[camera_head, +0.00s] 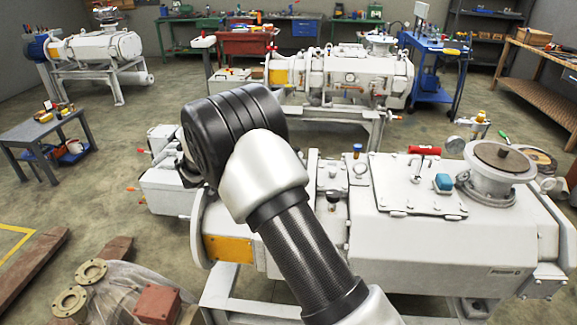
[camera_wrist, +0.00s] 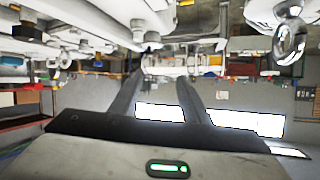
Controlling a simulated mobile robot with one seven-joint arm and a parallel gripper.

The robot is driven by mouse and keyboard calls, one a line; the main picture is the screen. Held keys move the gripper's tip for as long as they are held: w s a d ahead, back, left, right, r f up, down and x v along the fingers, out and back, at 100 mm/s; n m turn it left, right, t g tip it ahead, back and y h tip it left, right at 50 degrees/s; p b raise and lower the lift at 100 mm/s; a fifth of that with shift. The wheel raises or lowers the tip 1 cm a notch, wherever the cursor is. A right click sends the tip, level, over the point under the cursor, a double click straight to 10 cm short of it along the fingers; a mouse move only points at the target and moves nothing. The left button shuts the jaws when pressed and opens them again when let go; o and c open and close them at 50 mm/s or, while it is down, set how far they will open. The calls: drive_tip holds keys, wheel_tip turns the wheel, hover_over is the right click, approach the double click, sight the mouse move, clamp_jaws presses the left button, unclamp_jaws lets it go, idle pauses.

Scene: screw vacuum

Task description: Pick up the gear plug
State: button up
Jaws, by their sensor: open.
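The white vacuum pump (camera_head: 275,253) stands in front of me. I cannot tell for sure which part is the gear plug. A small dark knob (camera_head: 332,196) stands on the pump's top, just right of my arm. A blue-topped fitting (camera_head: 357,148) stands behind it. In the wrist view, whose picture looks inverted, my gripper (camera_wrist: 160,82) shows two dark fingers, apart with nothing between them. In the head view my arm hides the gripper.
A metal lifting eye (camera_wrist: 290,38) shows at the wrist view's upper right. A second pump (camera_head: 340,75) stands behind. A grey table (camera_head: 45,128) is at left.

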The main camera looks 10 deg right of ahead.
wheel_tip(320, 180, down, 5)
drive_tip(key=s+g+h, duration=0.2)
drive_tip(key=shift+m, duration=0.3)
drive_tip(key=x, duration=0.5)
drive_tip(key=b+x, duration=0.1)
drive_tip(key=x, duration=0.5)
drive_tip(key=shift+s+d, duration=0.1)
drive_tip(key=shift+d, duration=0.3)
drive_tip(key=shift+t, duration=0.3)
drive_tip(key=shift+d+x, duration=0.25)
drive_tip(key=shift+x, duration=2.75)
drive_tip(key=shift+s+r, duration=0.15)
drive_tip(key=shift+r, duration=0.1)
clamp_jaws()
